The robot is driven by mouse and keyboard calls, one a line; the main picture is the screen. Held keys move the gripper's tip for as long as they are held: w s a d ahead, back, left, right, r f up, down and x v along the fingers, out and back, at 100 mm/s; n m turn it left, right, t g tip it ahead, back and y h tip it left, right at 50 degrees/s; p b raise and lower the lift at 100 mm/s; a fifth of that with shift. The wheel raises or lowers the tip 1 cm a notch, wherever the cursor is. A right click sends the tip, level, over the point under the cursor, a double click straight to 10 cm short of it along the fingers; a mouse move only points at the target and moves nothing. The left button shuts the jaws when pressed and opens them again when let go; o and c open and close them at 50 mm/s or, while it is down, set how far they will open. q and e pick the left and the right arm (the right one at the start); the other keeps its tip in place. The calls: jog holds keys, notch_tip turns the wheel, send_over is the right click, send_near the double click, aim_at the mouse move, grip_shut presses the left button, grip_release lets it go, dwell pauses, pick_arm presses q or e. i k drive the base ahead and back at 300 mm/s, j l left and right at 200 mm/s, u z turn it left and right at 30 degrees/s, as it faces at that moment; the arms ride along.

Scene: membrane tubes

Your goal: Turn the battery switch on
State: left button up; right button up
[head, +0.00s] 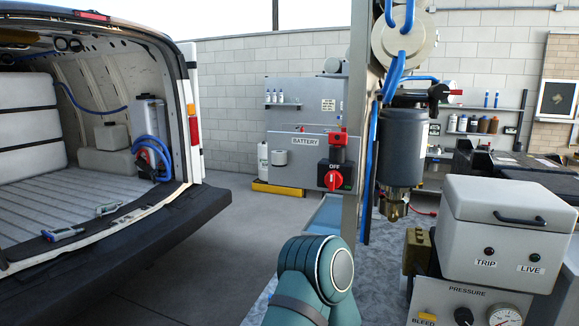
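The battery switch (333,180) is a red rotary knob on a dark plate, low on the right side of a grey panel at the back. The label above the knob reads OFF. A BATTERY label (305,141) is on the panel, up and left of the knob. A red part (338,137) sits above the switch; I cannot tell what it is. Neither of my grippers shows in the head view. A teal link of my own arm is at the bottom centre, in front of and below the panel, apart from the switch in the picture.
An open van (110,240) fills the left. A metal post (354,130) with blue hoses and a dark cylinder (402,148) stands right of the switch. A grey box marked TRIP and LIVE (508,225) is at the right. The floor between van and panel is clear.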

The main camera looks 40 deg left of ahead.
aim_at(334, 179)
jog(key=k+l+u, duration=0.1)
jog(key=u, duration=1.2)
